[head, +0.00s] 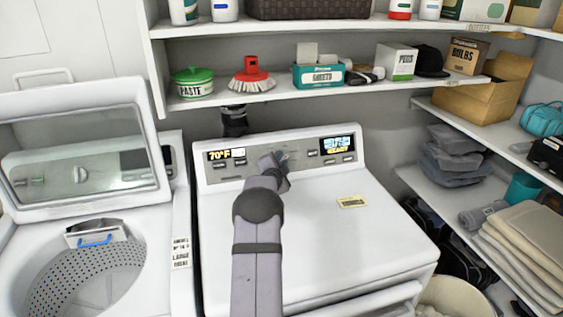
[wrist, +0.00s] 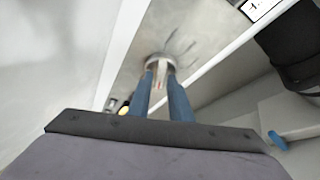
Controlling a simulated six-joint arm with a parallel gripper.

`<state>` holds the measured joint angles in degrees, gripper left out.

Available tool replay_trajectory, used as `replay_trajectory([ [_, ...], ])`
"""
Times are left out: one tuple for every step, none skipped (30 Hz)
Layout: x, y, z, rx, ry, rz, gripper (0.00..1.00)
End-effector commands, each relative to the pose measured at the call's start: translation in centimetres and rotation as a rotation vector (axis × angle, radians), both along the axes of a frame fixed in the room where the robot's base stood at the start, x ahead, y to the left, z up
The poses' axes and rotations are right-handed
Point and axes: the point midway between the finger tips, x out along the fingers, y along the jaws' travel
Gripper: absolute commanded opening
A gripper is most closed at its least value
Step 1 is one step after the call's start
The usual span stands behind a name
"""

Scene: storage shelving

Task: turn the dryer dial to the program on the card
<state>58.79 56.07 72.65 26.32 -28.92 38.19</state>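The white dryer (head: 330,245) stands in the middle of the head view, with a grey control panel along its back. My gripper (head: 280,160) is at the panel, and my wrist hides most of the dial there. In the wrist view the round dial (wrist: 160,59) has a pale raised grip. The two blue fingers of my gripper (wrist: 161,78) are apart, their tips on either side of this grip. I cannot tell if they press on it. A small yellow card (head: 352,202) lies on the dryer top, its print too small to read. The dial's pointer setting is not readable.
A washer (head: 100,215) with its lid up stands at the left. A shelf (head: 290,93) with a green-lidded paste tub (head: 194,83), a red brush (head: 250,76) and boxes runs above the panel. Side shelves (head: 470,190) with folded cloths stand at the right. Most of the dryer top is clear.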

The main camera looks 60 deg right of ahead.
Motion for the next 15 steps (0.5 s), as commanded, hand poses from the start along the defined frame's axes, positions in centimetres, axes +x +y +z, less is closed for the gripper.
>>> replay_trajectory([
  [0.0,0.01,0.01,0.0,0.0,0.0,0.05],
  [0.0,0.01,0.01,0.0,0.0,0.0,0.0],
  [0.0,0.01,0.01,0.0,0.0,0.0,0.0],
  [0.0,0.01,0.01,0.0,0.0,0.0,0.0],
  [0.0,0.01,0.01,0.0,0.0,0.0,0.0],
  [0.0,0.01,0.0,0.0,0.0,0.0,0.0],
  [0.0,0.02,-0.03,0.0,0.001,0.0,0.0],
  [-0.01,0.02,-0.08,-0.002,0.002,0.001,0.0],
  [-0.01,0.01,-0.17,-0.004,0.004,0.003,0.0],
  [-0.03,0.01,-0.26,-0.008,0.008,0.005,0.0],
  [-0.03,-0.01,-0.33,-0.013,0.012,0.009,0.0],
  [-0.04,-0.01,-0.43,-0.021,0.02,0.014,0.0],
  [-0.06,-0.03,-0.49,-0.028,0.026,0.018,0.0],
  [-0.07,-0.04,-0.56,-0.036,0.033,0.023,0.0],
  [-0.08,-0.05,-0.65,-0.047,0.045,0.03,0.0],
])
